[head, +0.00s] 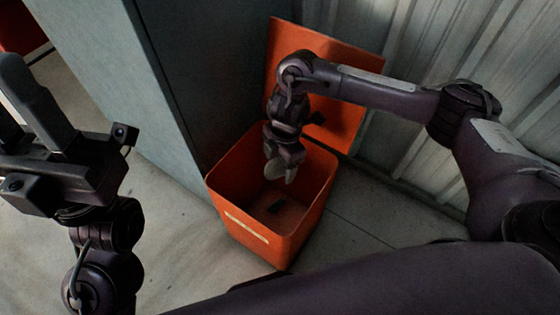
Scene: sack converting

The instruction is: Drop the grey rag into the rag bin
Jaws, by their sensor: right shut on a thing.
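The orange rag bin (250,217) stands open on the floor, with its orange lid (345,118) tipped up behind it. My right gripper (280,178) points down into the mouth of the bin. It is shut on a small grey piece, the grey rag (273,169), which is partly hidden by the fingers. The rag hangs above the bin's floor, inside its rim. My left gripper (12,98) is at the left edge, fingers pointing up, open with nothing visible between them. Part of it is cut off by the frame.
A grey-blue cabinet or panel (130,90) stands left of the bin. A corrugated metal wall (440,50) is behind it. Pale concrete floor (185,245) is clear in front.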

